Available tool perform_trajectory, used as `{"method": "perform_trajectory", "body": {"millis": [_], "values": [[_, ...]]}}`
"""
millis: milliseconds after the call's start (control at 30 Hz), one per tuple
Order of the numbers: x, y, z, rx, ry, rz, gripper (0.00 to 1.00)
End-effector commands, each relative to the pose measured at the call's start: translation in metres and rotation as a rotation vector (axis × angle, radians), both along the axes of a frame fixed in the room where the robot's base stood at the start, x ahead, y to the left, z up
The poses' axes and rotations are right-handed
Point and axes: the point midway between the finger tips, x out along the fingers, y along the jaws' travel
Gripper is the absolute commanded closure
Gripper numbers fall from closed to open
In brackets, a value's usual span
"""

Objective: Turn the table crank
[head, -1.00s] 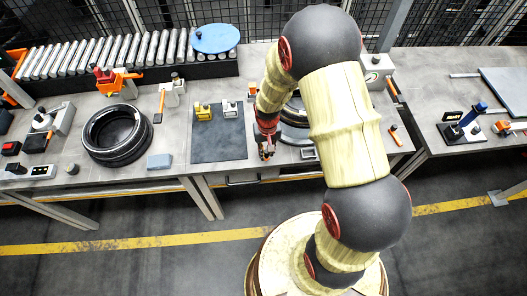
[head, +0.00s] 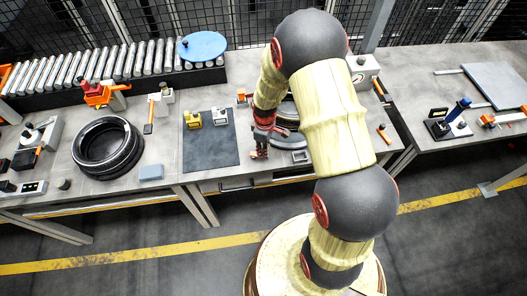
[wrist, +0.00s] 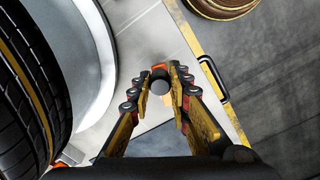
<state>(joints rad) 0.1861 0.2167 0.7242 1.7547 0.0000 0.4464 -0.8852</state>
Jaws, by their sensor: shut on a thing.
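My gripper (head: 260,153) is low at the front of the middle table, just right of the dark mat. In the wrist view my gripper (wrist: 160,92) has its yellow and black fingers closed around a dark round knob (wrist: 160,86), which appears to be the crank's handle. The rest of the crank is hidden by the fingers. A large tyre (wrist: 28,85) stands left of the fingers, with a pale grey round plate (wrist: 82,50) beside it. In the head view that tyre (head: 288,112) is partly hidden behind my arm.
A drawer handle (wrist: 213,80) sticks out at the table's front edge, right of my gripper. The dark mat (head: 207,155) carries a yellow block (head: 193,121) and a grey block (head: 220,117). Another tyre (head: 84,147) lies farther left. Floor in front is clear.

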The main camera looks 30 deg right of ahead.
Motion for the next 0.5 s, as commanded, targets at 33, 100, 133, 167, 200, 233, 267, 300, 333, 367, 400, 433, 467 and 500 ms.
{"method": "perform_trajectory", "body": {"millis": [33, 100, 133, 167, 200, 233, 267, 300, 333, 367, 400, 433, 467, 500], "values": [[0.002, -0.002, 0.0, 0.0, 0.0, 0.042, 1.0], [0.005, -0.003, 0.0, 0.0, 0.0, 0.109, 1.0], [0.006, -0.004, 0.0, -0.001, -0.001, 0.137, 1.0], [0.008, -0.004, 0.0, 0.0, -0.001, 0.165, 1.0], [0.009, -0.005, 0.0, -0.001, -0.002, 0.204, 1.0], [0.011, -0.006, 0.0, -0.001, -0.002, 0.232, 1.0], [0.012, -0.006, 0.0, -0.001, -0.002, 0.261, 1.0], [0.013, -0.007, 0.0, -0.001, -0.002, 0.299, 1.0], [0.015, -0.007, 0.0, 0.0, -0.001, 0.327, 1.0], [0.016, -0.007, 0.0, 0.0, -0.001, 0.355, 1.0], [0.018, -0.008, 0.0, 0.0, -0.001, 0.392, 1.0], [0.019, -0.008, 0.0, 0.0, -0.001, 0.419, 1.0], [0.02, -0.008, 0.0, -0.001, -0.002, 0.446, 1.0], [0.022, -0.008, 0.0, -0.001, -0.002, 0.481, 1.0]]}}
